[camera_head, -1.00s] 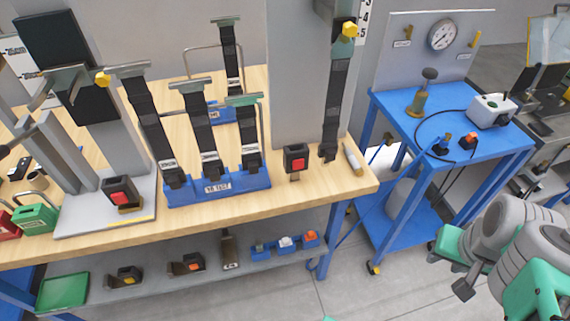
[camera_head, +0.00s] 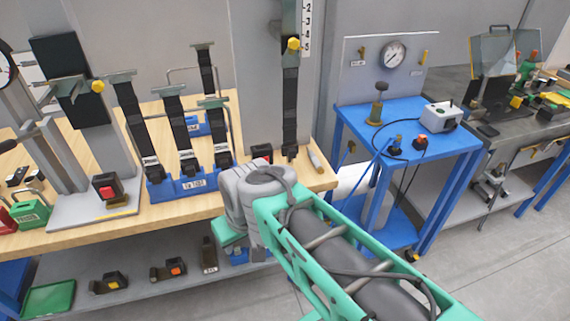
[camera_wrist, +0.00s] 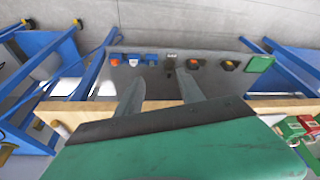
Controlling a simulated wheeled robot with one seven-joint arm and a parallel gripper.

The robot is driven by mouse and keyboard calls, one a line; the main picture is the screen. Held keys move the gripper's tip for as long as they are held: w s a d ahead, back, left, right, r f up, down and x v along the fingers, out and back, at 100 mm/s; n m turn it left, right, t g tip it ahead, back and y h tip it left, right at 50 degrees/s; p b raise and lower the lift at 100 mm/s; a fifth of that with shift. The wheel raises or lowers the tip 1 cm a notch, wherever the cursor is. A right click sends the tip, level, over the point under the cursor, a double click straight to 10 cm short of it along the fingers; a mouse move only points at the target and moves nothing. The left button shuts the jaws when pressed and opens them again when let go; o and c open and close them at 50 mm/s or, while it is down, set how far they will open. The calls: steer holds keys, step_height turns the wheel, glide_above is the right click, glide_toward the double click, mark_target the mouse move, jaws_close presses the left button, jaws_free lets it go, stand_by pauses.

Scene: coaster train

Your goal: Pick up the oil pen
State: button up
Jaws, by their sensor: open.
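A slim pale cylinder with a yellowish end, which looks like the oil pen (camera_head: 316,161), lies on the right end of the wooden bench (camera_head: 60,236) in the head view. In the wrist view a pale, short shape at the bench's left end may be the same pen (camera_wrist: 61,129), but it is too small to be sure. My gripper (camera_wrist: 160,90) is open, with its two fingers apart and nothing seen between them. It is by the bench's front edge, to the left of the pen in the head view. My own arm hides part of the bench front there.
A blue rack (camera_head: 190,183) of black straps stands on the bench left of my arm. A blue cart (camera_head: 365,118) with a gauge panel stands to the right. A lower shelf (camera_head: 150,262) holds several small tools. A grey panel and strap post rise behind the pen.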

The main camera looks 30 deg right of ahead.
mark_target(316, 159)
steer(key=w+d+f+t+b, duration=0.1)
steer(key=w+d+t+b, duration=0.1)
steer(key=w+d, duration=0.2)
steer(key=w+d+f+m+t+b, duration=0.1)
steer(key=w+d+f+t+b, duration=0.1)
steer(key=d, duration=0.8)
steer(key=w+d+f+t+h+b, duration=0.1)
steer(key=w+d+f+t+b, duration=0.1)
steer(key=w+d, duration=0.4)
steer(key=shift+w+d+f+m+t+b, duration=0.15)
steer(key=shift+w+d+t+b, duration=0.1)
steer(key=shift+d+t, duration=0.25)
steer(key=shift+w+d+f+m+t+b, duration=0.15)
steer(key=shift+d+t+b, duration=0.15)
steer(key=shift+d, duration=0.3)
steer(key=s+d+t+h, duration=0.1)
steer(key=d, duration=0.2)
steer(key=s+d+r+m+h+b, duration=0.1)
steer(key=d, duration=0.3)
steer(key=d+t+h, duration=0.1)
steer(key=d, duration=0.2)
steer(key=shift+s+d+r+m+t, duration=0.3)
steer(key=shift+s+r+m, duration=0.05)
steer(key=shift+s+m, duration=0.05)
steer(key=shift+w+d+r, duration=0.1)
steer(key=shift+w+d, duration=0.05)
steer(key=shift+d, duration=0.15)
steer(key=x, duration=0.7)
steer(key=shift+w+d+r, duration=0.1)
steer(key=shift+w+r, duration=0.05)
